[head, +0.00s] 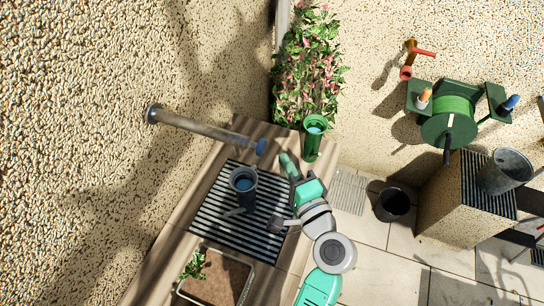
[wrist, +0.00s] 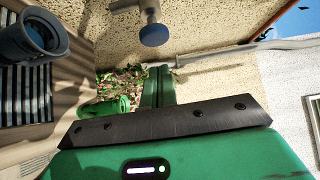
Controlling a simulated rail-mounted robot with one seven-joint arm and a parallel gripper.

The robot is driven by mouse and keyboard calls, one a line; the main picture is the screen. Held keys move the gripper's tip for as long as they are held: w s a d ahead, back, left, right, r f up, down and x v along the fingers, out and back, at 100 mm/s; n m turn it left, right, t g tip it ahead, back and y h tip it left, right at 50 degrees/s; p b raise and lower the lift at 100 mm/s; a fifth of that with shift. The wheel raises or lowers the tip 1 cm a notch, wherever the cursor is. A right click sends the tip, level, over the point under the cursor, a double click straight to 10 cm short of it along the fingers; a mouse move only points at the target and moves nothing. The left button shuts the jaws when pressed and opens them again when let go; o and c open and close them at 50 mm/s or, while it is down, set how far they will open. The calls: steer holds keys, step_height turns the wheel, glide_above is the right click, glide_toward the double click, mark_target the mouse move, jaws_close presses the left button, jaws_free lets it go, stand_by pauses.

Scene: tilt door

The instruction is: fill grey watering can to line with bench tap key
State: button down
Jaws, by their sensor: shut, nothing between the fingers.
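The grey watering can (head: 243,180) stands upright on the black slatted grate of the wooden bench, with dark water inside. It also shows at the upper left of the wrist view (wrist: 28,40). A metal pipe (head: 200,128) juts from the wall over the bench and ends in a blue knob (head: 260,147), which looks like the bench tap key. The knob also shows at the top of the wrist view (wrist: 153,35). My gripper (head: 285,158) is shut and empty, right of the can and below the knob in the picture, apart from both. The fill line cannot be made out.
A green cylinder (head: 313,138) with water stands at the bench's back corner near a flowering plant (head: 308,65). A soil planter (head: 220,278) sits at the front. A red-handled wall tap (head: 422,52), green hose reel (head: 450,118), black bucket (head: 391,204) and metal bucket (head: 504,170) are to the right.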

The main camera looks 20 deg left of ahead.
steer(key=v, duration=0.8)
steer(key=shift+s+d+b, duration=0.3)
steer(key=shift+b, duration=0.1)
steer(key=shift+f, duration=0.1)
steer(key=w+r+n+t+h, duration=0.3)
steer(key=r+n+h, duration=0.15)
steer(key=r, duration=0.95)
steer(key=s+d+r+n+t+h, duration=0.1)
steer(key=s+r+n+t+h, duration=0.2)
steer(key=r, duration=0.6)
steer(key=s+d+r+t+h, duration=0.1)
steer(key=s+r+t+h, duration=0.2)
steer(key=r, duration=0.6)
steer(key=s+d+r+n+t+h, duration=0.1)
steer(key=s+r+n+t+h, duration=0.15)
steer(key=s+r, duration=0.45)
steer(key=w+r+p, duration=0.3)
steer(key=r+p, duration=1)
steer(key=r, duration=0.1)
steer(key=shift+a+r+m+y, duration=0.15)
steer(key=shift+r+m+y, duration=0.15)
steer(key=shift+r+y, duration=0.1)
steer(key=shift+f, duration=0.15)
